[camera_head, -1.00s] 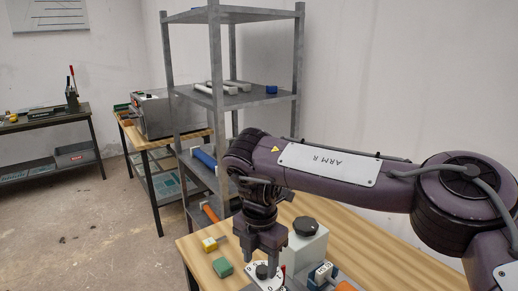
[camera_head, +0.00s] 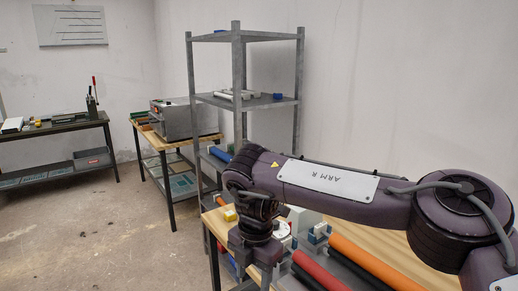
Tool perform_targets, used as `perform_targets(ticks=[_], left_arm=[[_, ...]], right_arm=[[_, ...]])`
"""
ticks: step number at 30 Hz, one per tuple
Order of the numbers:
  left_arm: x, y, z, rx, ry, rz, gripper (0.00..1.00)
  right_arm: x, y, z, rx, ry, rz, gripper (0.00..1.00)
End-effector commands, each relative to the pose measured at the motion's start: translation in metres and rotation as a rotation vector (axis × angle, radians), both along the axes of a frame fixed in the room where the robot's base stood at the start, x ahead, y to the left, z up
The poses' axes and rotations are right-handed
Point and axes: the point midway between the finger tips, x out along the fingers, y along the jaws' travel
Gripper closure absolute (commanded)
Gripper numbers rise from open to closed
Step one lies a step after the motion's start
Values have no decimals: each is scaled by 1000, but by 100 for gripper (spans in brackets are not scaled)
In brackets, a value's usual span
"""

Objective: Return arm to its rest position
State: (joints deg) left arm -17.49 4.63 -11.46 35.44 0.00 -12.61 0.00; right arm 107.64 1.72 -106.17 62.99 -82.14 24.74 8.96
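My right arm (camera_head: 328,179), marked "ARM R", comes in from the right and stretches left across the picture, over the near wooden table. Its wrist bends down at the left end. My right gripper (camera_head: 255,268) points down by the table's left end, near the bottom edge of the picture. I see nothing held in it, but its fingertips are too unclear to tell open from shut. My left arm and gripper are out of view.
The near wooden table (camera_head: 392,246) carries a red roll (camera_head: 318,270) and an orange roll (camera_head: 372,262). A grey metal shelf (camera_head: 243,104) stands behind the arm. A steel machine (camera_head: 185,120) sits on a table farther back. The floor at left is clear.

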Motion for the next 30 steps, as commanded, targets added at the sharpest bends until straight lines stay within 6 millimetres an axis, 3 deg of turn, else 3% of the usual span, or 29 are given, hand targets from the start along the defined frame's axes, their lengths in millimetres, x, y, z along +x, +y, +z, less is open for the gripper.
perform_targets(ticks=[5, 13, 22, 26, 30], left_arm=[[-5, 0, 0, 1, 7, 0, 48], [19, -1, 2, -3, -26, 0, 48], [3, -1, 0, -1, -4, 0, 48], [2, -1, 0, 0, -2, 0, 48], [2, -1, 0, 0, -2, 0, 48]], right_arm=[[-4, 26, -22, 96, 32, 19, 48], [-13, 80, -60, 314, 92, 20, 48], [-16, 155, -123, 735, 189, -179, 48], [-3, 165, -164, 911, 218, -402, 48], [8, 145, -230, 1022, 230, -709, 48]])
